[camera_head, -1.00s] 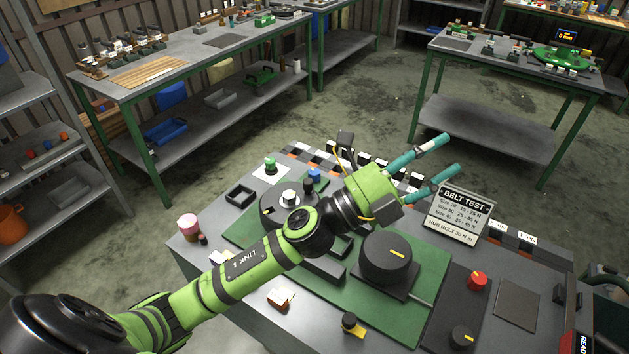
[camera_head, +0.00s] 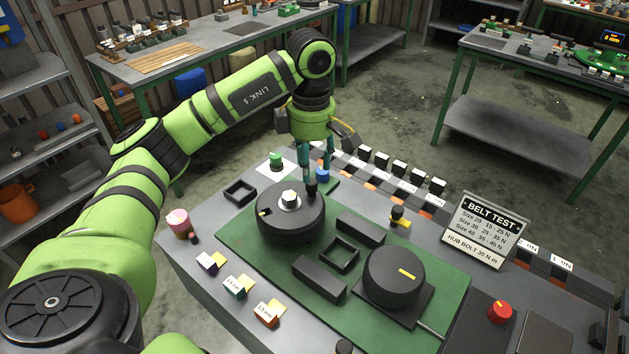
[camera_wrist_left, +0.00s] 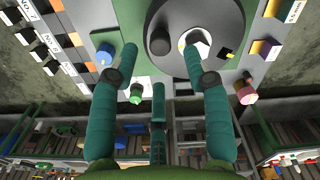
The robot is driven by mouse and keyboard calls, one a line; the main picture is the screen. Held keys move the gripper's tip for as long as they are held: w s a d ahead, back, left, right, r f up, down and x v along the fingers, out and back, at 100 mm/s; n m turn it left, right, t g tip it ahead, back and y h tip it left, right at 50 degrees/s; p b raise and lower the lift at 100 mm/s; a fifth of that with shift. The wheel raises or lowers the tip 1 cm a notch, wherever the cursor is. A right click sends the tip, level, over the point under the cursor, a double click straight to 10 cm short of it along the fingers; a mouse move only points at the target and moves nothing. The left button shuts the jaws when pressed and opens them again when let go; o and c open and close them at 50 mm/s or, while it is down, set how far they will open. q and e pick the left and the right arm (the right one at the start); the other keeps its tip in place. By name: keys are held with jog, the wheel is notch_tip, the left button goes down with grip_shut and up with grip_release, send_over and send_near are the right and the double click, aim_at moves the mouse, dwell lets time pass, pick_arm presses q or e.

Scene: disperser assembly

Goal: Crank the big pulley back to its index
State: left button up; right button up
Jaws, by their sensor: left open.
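The big pulley (camera_head: 285,222) is a dark round disc on the green baseplate (camera_head: 240,250), with a silver hub bolt (camera_head: 289,198). A black upright crank knob (camera_head: 312,188) stands near its rim. A small yellow mark (camera_head: 265,212) shows at the pulley's left side. My left gripper (camera_head: 316,172) points down over the knob, its teal fingers apart. In the left wrist view the knob (camera_wrist_left: 160,40) appears between the fingertips (camera_wrist_left: 160,52), and the pulley (camera_wrist_left: 212,14) lies beyond; I cannot tell whether they touch. My right gripper is not in view.
A smaller dark pulley (camera_head: 393,278) with a yellow line sits at right. Black blocks (camera_head: 320,278) lie between the pulleys. A belt test sign (camera_head: 484,229) stands at right.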

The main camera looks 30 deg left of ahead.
aim_at(312, 181)
pick_arm(q)
notch_tip(312, 181, down, 5)
jog(key=shift+r+p, duration=0.1)
jog(key=shift+p, duration=0.85)
jog(key=shift+f, duration=0.65)
jog(key=shift+d, duration=0.1)
grip_shut()
